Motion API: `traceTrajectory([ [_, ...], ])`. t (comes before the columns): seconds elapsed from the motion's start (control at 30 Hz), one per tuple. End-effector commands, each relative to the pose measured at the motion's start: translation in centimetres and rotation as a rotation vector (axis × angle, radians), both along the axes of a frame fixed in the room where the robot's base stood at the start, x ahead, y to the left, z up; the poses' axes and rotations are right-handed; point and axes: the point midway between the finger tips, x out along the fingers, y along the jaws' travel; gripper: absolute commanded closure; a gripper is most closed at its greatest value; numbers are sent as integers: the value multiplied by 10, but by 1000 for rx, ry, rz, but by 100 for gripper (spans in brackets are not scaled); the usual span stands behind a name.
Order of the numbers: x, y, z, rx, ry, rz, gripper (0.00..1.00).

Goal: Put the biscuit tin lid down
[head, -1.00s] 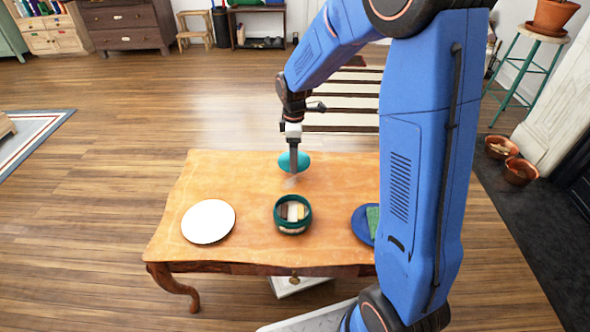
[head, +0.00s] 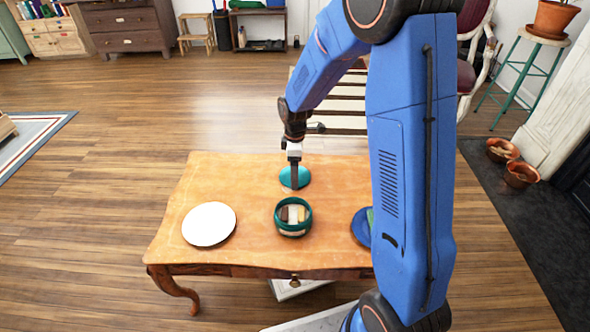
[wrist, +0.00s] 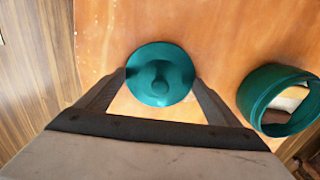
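The biscuit tin lid (head: 303,174) is a round teal disc at the far middle of the wooden table. It looks flat and at or very near the tabletop. In the wrist view the lid (wrist: 176,58) faces me with its round knob in the middle. My gripper (head: 294,187) points down at the lid. Its two fingertips (wrist: 161,78) lie against opposite sides of the lid's rim, with no clear gap. The open teal biscuit tin (head: 293,232) stands nearer on the table, with brown and pale pieces inside. It also shows at the right of the wrist view (wrist: 262,92).
A white plate (head: 209,224) lies at the table's left. A blue plate (head: 359,232) with something green on it is partly hidden behind my arm at the right. The wooden table (head: 245,185) is bare around the lid.

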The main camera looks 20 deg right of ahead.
Motion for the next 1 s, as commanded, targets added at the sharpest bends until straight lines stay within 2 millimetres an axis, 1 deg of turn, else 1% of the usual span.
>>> traceTrajectory([
  [0.27, 0, 0, 1, 0, 0, 0, 0],
  [0.37, 0, 0, 4, 0, -1, 0, 0],
  [0.43, 1, 0, 10, 0, -2, 0, 0],
  [0.57, 1, 0, 30, 1, -4, 0, 0],
  [0.8, 1, 0, 78, 1, -4, 0, 0],
  [0.9, 1, 0, 95, 1, -3, 0, 0],
  [1.0, 1, 0, 108, 0, -2, 0, 0],
])
